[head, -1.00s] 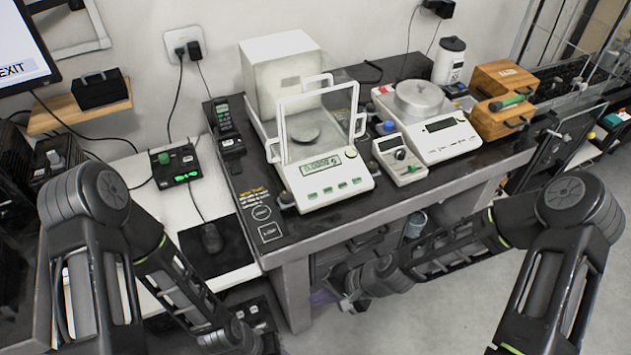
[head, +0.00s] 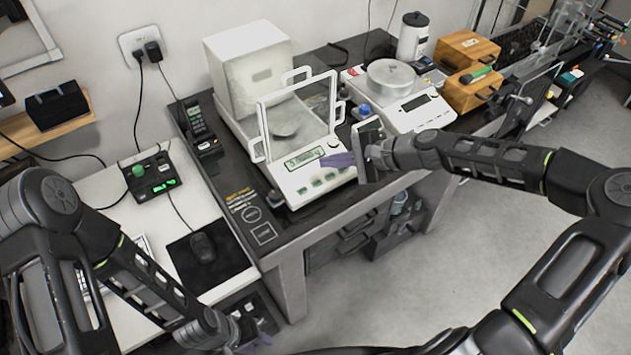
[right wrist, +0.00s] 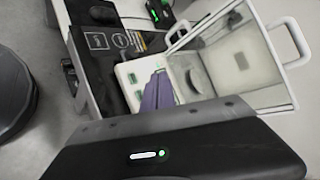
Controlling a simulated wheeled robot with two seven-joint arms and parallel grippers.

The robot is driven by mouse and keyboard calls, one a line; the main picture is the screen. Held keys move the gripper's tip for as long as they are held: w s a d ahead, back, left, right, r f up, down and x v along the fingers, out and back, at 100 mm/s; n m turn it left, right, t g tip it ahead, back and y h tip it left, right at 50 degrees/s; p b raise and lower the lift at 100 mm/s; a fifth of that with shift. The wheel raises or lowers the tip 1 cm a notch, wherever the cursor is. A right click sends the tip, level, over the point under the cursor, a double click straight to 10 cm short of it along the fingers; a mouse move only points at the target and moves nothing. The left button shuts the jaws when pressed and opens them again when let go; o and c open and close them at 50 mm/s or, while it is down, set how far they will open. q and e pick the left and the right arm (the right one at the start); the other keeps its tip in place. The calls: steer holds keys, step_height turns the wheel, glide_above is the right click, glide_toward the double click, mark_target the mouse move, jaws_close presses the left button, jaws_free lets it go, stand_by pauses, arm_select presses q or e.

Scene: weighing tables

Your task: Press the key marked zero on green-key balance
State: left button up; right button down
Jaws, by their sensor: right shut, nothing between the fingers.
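The green-key balance (head: 293,189) is white, with a glass draft shield, a lit display (head: 304,158) and a row of green keys along its sloping front. The key markings are too small to read. My right gripper (head: 338,159) is shut and empty, its purple fingertips over the right part of the front panel beside the display. In the right wrist view the purple fingers (right wrist: 158,96) overlap the white front panel (right wrist: 130,68) and hide part of it. I cannot tell whether they touch it. My left gripper (head: 260,342) is low at the bottom edge, mostly cut off from clear view.
A second balance (head: 423,117) with a round metal pan stands to the right, near wooden boxes (head: 465,92). A handset (head: 198,125) lies left of the green-key balance. A mouse (head: 203,247) and a switch box (head: 152,180) sit on the white table. The glass shield rises behind the keys.

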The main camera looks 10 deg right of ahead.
steer(key=shift+f, duration=0.15)
steer(key=b, duration=0.7)
glide_above(317, 183)
steer(key=s+d, duration=0.2)
step_height(317, 183, down, 7)
steer(key=shift+w+a+f, duration=0.2)
steer(key=shift+a+f, duration=0.1)
steer(key=shift+f, duration=0.3)
steer(key=shift+f+b, duration=0.1)
steer(key=shift+b, duration=0.2)
stand_by(0.6)
steer(key=shift+w+f, duration=0.15)
steer(key=shift+f, duration=0.15)
steer(key=shift+a+f+b, duration=0.1)
steer(key=shift+f+b, duration=0.25)
steer(key=shift+b, duration=0.1)
stand_by(0.5)
steer(key=shift+r, duration=0.1)
steer(key=shift+r+p, duration=0.65)
steer(key=shift+p, duration=0.05)
steer(key=shift+r, duration=0.1)
